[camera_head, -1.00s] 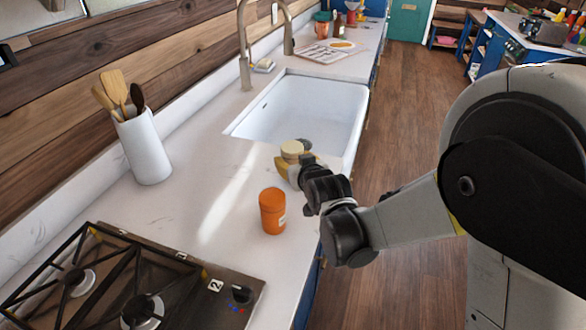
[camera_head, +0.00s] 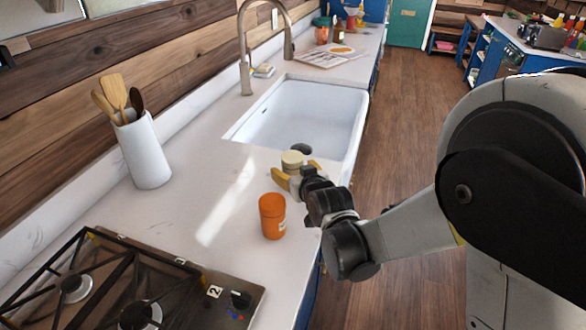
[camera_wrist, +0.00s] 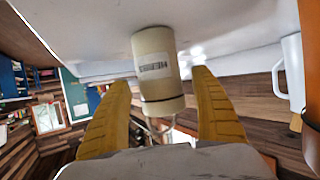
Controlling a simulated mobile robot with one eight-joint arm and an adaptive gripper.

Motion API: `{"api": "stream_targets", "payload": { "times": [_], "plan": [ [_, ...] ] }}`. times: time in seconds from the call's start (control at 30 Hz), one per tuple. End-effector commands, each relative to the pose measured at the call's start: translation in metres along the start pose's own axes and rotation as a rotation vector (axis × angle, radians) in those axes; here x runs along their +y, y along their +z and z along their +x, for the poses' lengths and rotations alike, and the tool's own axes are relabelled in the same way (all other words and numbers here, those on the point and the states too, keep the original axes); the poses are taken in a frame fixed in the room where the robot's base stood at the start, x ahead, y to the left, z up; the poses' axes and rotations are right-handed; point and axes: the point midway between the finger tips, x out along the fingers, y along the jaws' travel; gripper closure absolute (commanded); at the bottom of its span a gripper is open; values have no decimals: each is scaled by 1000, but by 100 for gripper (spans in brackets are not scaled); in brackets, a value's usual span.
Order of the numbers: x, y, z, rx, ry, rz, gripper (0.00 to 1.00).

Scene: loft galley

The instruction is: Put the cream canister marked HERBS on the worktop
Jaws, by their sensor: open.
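The cream canister (camera_head: 292,158) appears to stand upright on the white worktop (camera_head: 225,165), near the sink's front corner. In the wrist view the canister (camera_wrist: 154,62) shows a small label with dark lettering too blurred to read for sure, and its base meets the white surface. My gripper (camera_head: 296,172) is at the canister, and its yellow fingers are spread. In the wrist view my gripper (camera_wrist: 161,80) has one finger on each side of the canister, with visible gaps. The canister's lower part is hidden by the gripper in the head view.
An orange canister (camera_head: 272,216) stands close by toward the hob (camera_head: 120,285). A white utensil holder (camera_head: 145,150) stands by the wall. The white sink (camera_head: 305,115) lies just beyond the gripper. Worktop between holder and orange canister is clear.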

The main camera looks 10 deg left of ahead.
Motion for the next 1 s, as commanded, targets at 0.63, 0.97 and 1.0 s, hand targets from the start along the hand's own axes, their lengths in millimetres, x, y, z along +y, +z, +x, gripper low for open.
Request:
{"api": "stream_targets", "payload": {
  "times": [0.63,0.97,1.0],
  "plan": [
    [0,0,-110,0,1,0,26],
    [22,-4,-126,-42,34,17,26],
    [31,-5,-134,-63,50,26,26]
  ]
}}
